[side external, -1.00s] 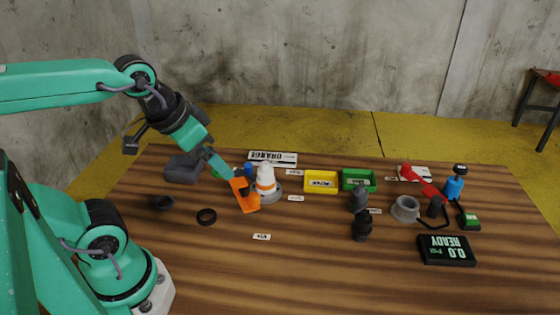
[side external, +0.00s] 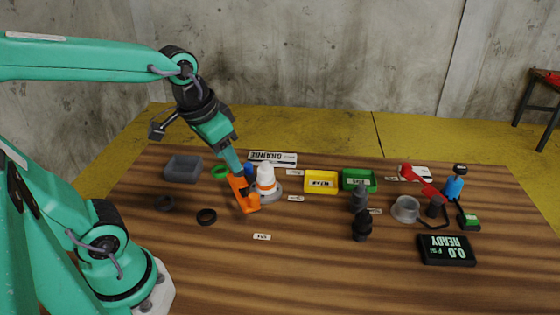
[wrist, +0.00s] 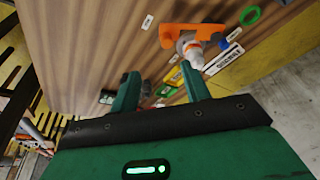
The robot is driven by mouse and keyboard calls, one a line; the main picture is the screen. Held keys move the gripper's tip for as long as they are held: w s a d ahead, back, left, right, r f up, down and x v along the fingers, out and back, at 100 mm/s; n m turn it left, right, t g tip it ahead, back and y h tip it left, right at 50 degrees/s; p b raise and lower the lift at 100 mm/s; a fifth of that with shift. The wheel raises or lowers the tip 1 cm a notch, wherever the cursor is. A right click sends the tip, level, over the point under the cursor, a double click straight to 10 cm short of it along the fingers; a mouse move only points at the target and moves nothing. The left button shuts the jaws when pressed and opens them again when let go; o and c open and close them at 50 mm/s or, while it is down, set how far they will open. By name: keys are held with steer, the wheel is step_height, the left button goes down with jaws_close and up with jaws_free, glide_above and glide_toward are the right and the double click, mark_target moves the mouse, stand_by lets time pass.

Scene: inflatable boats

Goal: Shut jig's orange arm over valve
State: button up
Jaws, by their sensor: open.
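The jig's orange arm (side external: 246,202) stands tilted at the left of the white valve (side external: 265,174), which has an orange band and sits on a round grey base (side external: 274,189). In the wrist view the orange arm (wrist: 208,31) crosses close by the valve (wrist: 193,52). My gripper (side external: 239,173) points down at the upper end of the orange arm, and part of that end is hidden. In the wrist view my gripper (wrist: 160,70) has its fingers apart with nothing clamped. I cannot tell whether a finger touches the orange arm.
Yellow (side external: 321,183) and green (side external: 358,180) trays stand right of the valve. A red-handled tool (side external: 422,180) and a display (side external: 446,250) are farther right.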

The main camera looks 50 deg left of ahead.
mark_target(254, 195)
steer(key=shift+w+a+f+g, duration=0.25)
steer(key=shift+w+f+g, duration=0.4)
steer(key=shift+w+f, duration=0.55)
steer(key=shift+w+a+f+g, duration=0.2)
steer(key=shift+w+f+g, duration=0.4)
steer(key=shift+w+f, duration=0.55)
steer(key=shift+w+a+f+g, duration=0.25)
steer(key=shift+w+f+g, duration=0.4)
steer(key=shift+w+f, duration=0.55)
steer(key=shift+f, duration=3.9)
jaws_close()
